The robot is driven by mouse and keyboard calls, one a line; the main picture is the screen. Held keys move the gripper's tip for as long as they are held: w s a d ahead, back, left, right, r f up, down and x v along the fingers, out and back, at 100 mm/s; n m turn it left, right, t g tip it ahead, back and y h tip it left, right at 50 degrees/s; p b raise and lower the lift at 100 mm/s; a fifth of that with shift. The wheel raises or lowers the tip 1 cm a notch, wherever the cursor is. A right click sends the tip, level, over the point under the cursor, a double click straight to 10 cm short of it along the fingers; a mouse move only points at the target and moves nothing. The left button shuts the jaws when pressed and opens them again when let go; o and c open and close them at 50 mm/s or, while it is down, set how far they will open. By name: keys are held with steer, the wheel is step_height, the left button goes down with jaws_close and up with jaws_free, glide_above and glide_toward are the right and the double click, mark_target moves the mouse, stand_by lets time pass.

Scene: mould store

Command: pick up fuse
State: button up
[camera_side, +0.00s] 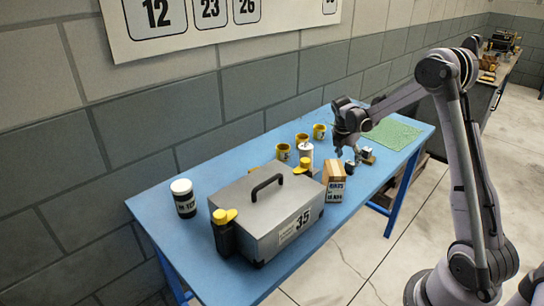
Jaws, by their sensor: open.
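My gripper (348,154) is open above the blue table, with its fingers pointing down. Right under and beside it are a small dark-and-light item (349,167) and a small brown-and-black item (368,156). They are too small to tell for certain which, if either, is the fuse. A white cylinder (306,150) stands to the left of the gripper. Nothing shows between the fingers, though the view there is small. I cannot tell whether the gripper touches either small item.
The blue table (193,256) holds a grey case (262,212) labelled 35, a small box (335,190), several yellow cups (283,153), a dark jar with a white lid (184,199) and a green mat (393,134). A wall stands behind.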

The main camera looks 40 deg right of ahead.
mark_target(350, 163)
steer(key=shift+x, duration=2.8)
steer(key=c, duration=1.2)
